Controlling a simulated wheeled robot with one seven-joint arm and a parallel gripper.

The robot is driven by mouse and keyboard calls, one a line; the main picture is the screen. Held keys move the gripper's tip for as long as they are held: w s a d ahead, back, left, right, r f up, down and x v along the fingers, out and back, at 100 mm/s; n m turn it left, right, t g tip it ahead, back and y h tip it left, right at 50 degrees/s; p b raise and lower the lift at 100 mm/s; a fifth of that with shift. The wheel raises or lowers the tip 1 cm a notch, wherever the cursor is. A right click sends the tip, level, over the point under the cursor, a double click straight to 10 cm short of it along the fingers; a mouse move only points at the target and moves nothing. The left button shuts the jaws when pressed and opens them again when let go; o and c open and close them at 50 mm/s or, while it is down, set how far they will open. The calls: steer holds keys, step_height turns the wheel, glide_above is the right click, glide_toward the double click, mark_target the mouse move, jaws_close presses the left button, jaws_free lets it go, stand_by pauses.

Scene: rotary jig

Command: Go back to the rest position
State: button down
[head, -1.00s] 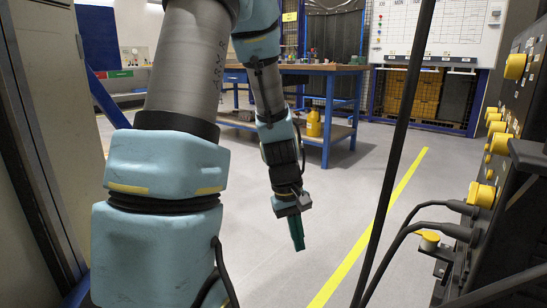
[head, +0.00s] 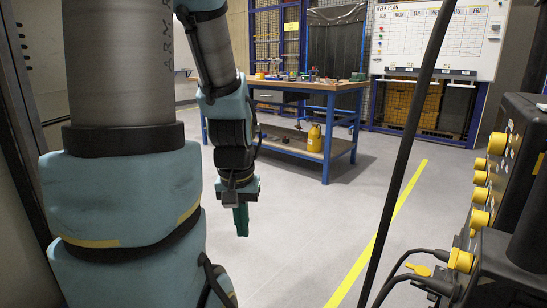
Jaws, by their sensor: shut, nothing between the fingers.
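My gripper (head: 241,221) hangs at the end of my arm in the head view, left of the middle, pointing down over bare grey floor. Its green fingers are together and nothing is seen between them. My blue and grey arm fills the left of the view, with its lower links in front. The gripper is apart from everything around it.
A blue-framed workbench (head: 328,125) with small items on top stands behind, with a yellow container (head: 314,138) on its lower shelf. A black panel with yellow knobs (head: 478,198) is at the right. A black cable (head: 406,150) crosses the view. Floor around a yellow line (head: 392,225) is clear.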

step_height(320, 180, up, 26)
steer(key=p, duration=2.3)
steer(key=shift+p, duration=0.3)
